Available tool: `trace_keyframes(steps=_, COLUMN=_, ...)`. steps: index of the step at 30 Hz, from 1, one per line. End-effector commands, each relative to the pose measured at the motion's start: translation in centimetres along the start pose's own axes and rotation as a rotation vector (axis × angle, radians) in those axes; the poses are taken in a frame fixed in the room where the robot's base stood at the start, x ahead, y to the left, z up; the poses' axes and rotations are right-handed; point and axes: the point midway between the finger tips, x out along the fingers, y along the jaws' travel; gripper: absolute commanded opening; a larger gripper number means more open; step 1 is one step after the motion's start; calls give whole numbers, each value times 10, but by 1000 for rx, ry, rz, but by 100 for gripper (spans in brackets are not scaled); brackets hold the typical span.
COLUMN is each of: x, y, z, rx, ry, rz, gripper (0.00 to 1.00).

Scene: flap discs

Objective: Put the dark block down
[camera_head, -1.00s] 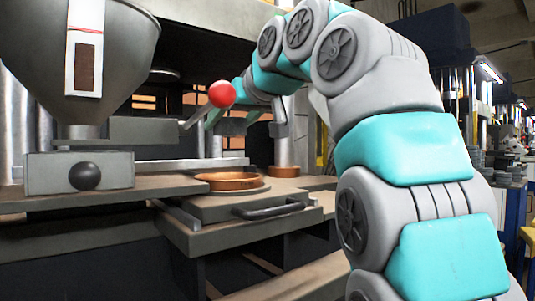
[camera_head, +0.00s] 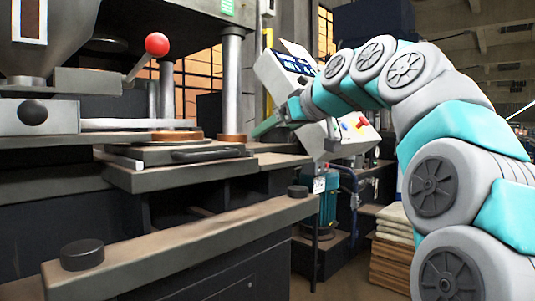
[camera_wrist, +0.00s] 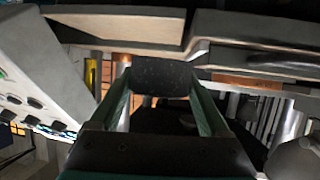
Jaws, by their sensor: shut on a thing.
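The dark block (camera_wrist: 162,76) is a small black piece held between the tips of my gripper's two green fingers in the wrist view. My gripper (camera_head: 264,127) is shut on it and points left in the head view, near the press column and in front of the control panel. I cannot make out the block in the head view. In the wrist view the block appears apart from the grey machine parts, though its exact distance from them is unclear.
The press's grey table (camera_head: 175,178) with a handled plate (camera_head: 208,154) lies left of my gripper. A red ball knob (camera_head: 157,44) sits above it. A tilted control panel (camera_head: 285,75) stands behind my gripper. A lower ledge (camera_head: 190,243) with black knobs runs in front. Stacked sacks (camera_head: 395,240) stand at right.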

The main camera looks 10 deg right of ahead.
Motion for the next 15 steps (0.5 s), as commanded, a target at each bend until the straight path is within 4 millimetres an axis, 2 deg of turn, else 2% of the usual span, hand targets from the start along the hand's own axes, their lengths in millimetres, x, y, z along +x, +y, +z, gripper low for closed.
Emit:
trace_keyframes(steps=6, x=33, y=19, z=-11, rx=0, ry=0, rz=2, gripper=5)
trace_keyframes(steps=15, x=70, y=40, z=-22, rx=-1, ry=2, rz=3, gripper=5)
